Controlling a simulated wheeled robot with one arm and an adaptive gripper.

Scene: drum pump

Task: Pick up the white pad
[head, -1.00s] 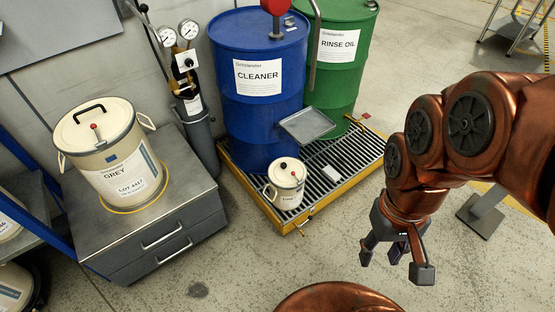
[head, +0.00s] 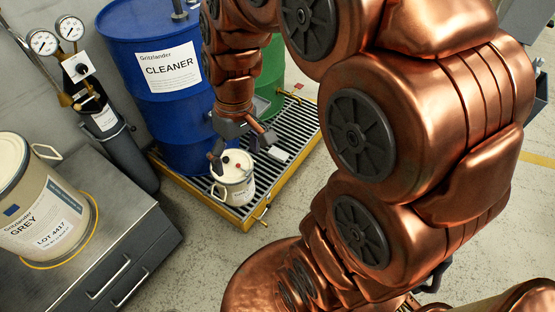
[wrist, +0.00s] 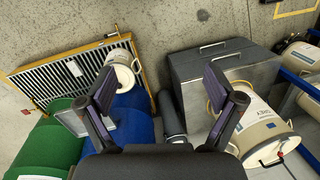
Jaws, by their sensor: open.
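The white pad (head: 279,155) lies flat on the slatted grate of the spill pallet, just right of a small white can. In the wrist view, the pad (wrist: 75,68) is on the grate to the left of my left finger. My gripper (head: 240,149) is open and empty. In the head view it appears in front of the blue drum and overlaps the top of the small can; the exact height is hard to tell.
The spill pallet (head: 247,216) has a yellow rim and carries the blue cleaner drum (head: 155,80), a green drum (head: 271,72) and the small can (head: 236,188). A grey cabinet (head: 150,243) with a large can (head: 40,215) stands left. Floor right of the pallet is clear.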

